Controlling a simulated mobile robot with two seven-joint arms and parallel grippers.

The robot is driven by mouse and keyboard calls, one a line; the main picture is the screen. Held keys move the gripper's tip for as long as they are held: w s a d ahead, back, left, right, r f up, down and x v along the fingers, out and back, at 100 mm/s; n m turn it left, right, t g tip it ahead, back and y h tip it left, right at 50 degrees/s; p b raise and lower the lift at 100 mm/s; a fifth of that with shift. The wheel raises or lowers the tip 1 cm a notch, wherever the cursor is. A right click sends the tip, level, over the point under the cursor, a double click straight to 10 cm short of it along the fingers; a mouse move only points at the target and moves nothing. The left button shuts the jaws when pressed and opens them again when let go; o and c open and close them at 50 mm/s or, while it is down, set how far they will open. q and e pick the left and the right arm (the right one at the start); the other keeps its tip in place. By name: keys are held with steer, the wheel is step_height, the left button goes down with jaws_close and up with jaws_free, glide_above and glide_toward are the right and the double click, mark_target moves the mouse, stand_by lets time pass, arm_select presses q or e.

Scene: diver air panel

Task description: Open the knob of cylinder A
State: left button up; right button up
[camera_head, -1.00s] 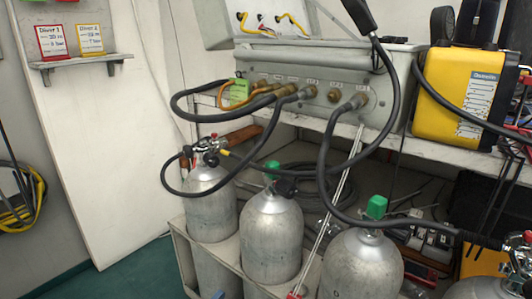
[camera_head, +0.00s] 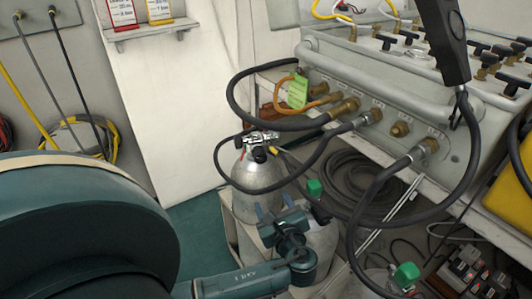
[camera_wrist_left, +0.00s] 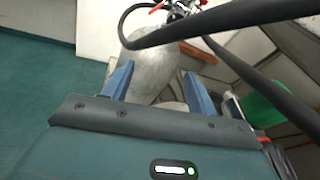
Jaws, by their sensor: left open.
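A grey cylinder (camera_head: 258,172) stands at the back left, with a metal valve and regulator (camera_head: 262,140) and black hoses on its top. No letter on any cylinder is readable, so I cannot tell which is A. A second cylinder (camera_head: 322,240) is partly hidden by my left arm; a green knob or cap (camera_head: 314,188) shows above it. Another green one (camera_head: 405,275) is at the lower right. My left gripper (camera_head: 272,208) is open and empty in front of the first two cylinders. In the left wrist view its blue fingers (camera_wrist_left: 159,70) point towards a grey cylinder (camera_wrist_left: 150,75) with a red-marked valve.
Black hoses loop from the grey air panel (camera_head: 385,110) over the cylinders; one crosses close in front of the left wrist view (camera_wrist_left: 225,22). A yellow case (camera_head: 510,190) stands at the right. Green floor (camera_head: 205,235) is clear at the left.

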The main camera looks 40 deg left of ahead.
mark_target(261, 159)
arm_select(q)
steer(key=w+a, duration=0.3)
steer(key=w+a+r+m+y+b, duration=0.1)
steer(key=w+a, duration=0.2)
steer(key=a, duration=0.1)
steer(key=w+a+r+m+t+b, duration=0.1)
steer(key=w+a, duration=0.2)
steer(key=a, duration=0.1)
steer(key=shift+a+r+y, duration=0.1)
steer(key=shift+a+y, duration=0.15)
steer(key=shift+y, duration=0.05)
arm_select(e)
steer(key=f, duration=0.1)
steer(key=a+f+n, duration=0.1)
steer(key=shift+w+f, duration=0.25)
steer(key=shift+f, duration=0.1)
arm_select(q)
steer(key=shift+c, duration=0.5)
steer(key=c, duration=0.9)
